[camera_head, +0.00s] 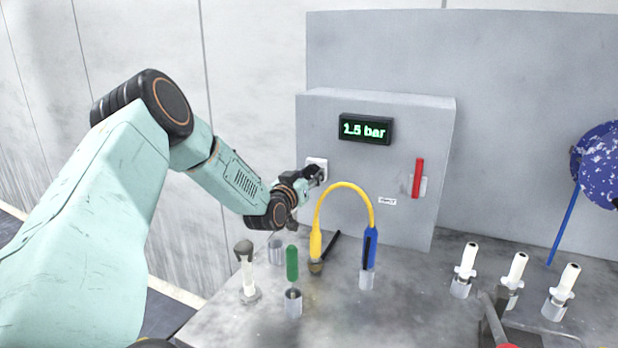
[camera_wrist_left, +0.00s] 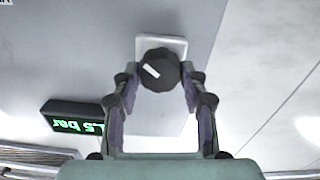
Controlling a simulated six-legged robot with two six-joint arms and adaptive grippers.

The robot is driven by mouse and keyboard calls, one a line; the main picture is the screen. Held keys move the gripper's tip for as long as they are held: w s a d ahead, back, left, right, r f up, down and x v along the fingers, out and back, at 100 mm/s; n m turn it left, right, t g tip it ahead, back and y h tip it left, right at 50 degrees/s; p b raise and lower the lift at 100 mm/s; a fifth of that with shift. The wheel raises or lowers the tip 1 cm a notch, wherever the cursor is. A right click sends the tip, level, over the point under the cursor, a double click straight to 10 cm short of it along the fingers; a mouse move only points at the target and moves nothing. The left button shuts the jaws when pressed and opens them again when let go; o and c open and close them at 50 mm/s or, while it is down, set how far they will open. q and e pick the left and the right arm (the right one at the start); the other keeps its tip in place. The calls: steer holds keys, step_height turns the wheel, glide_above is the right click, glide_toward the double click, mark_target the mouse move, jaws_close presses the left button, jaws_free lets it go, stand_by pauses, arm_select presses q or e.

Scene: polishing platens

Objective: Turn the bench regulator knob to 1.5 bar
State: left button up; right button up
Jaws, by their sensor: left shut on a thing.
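The regulator knob (camera_wrist_left: 160,70) is black and round with a white mark, on a pale square plate (camera_wrist_left: 178,44) on the grey panel. My left gripper (camera_wrist_left: 159,78) is shut on the knob, one finger on each side of it. In the head view my left gripper (camera_head: 314,175) reaches the plate (camera_head: 317,163) at the panel's left side and hides most of the knob. The display (camera_head: 366,129) above and to the right reads 1.5 bar in green; it also shows in the wrist view (camera_wrist_left: 76,117), upside down. My right gripper is not in view.
A red lever (camera_head: 417,178) is on the panel. On the bench (camera_head: 400,305) stand a yellow and blue looped tool (camera_head: 345,187), a green-handled tool (camera_head: 292,263), a white tool (camera_head: 247,271) and several white-handled pieces (camera_head: 466,260). A blue disc (camera_head: 598,165) is at right.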

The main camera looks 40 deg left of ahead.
arm_select(q)
steer(key=o, duration=1.1)
steer(key=shift+o, duration=0.2)
steer(key=v, duration=0.7)
steer(key=shift+s, duration=0.15)
steer(key=shift+s, duration=0.1)
steer(key=shift+r, duration=0.1)
